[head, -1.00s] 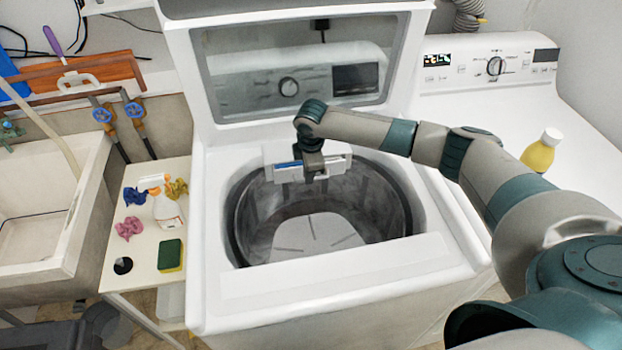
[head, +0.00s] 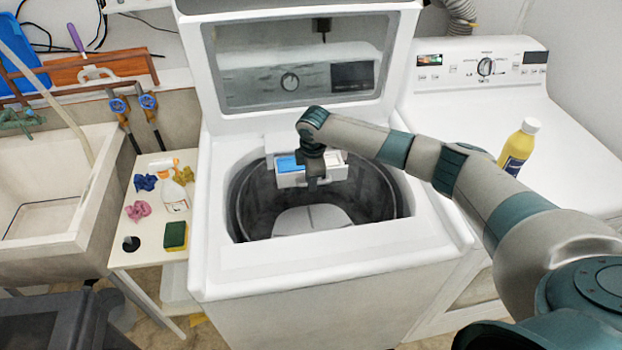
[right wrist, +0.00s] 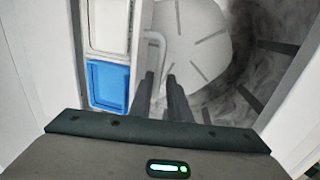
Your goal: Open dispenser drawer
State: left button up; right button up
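The dispenser drawer (head: 290,179) is a white tray with a blue compartment, sticking out over the washer tub's back rim in the head view. In the right wrist view the drawer (right wrist: 108,55) is at the left, its blue compartment nearest, with a pale curved handle (right wrist: 157,42) on its side. My right gripper (head: 314,182) is at the drawer's front. In the right wrist view its two dark fingers (right wrist: 161,78) are a little apart, with the handle's near end around the gap; firm contact cannot be told. My left gripper is out of view.
The washer's lid (head: 296,75) stands open behind the tub (head: 375,195). A yellow bottle (head: 519,147) stands on the right-hand machine.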

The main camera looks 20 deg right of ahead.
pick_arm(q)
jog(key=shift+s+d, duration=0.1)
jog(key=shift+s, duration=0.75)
pick_arm(e)
jog(key=shift+r, duration=0.1)
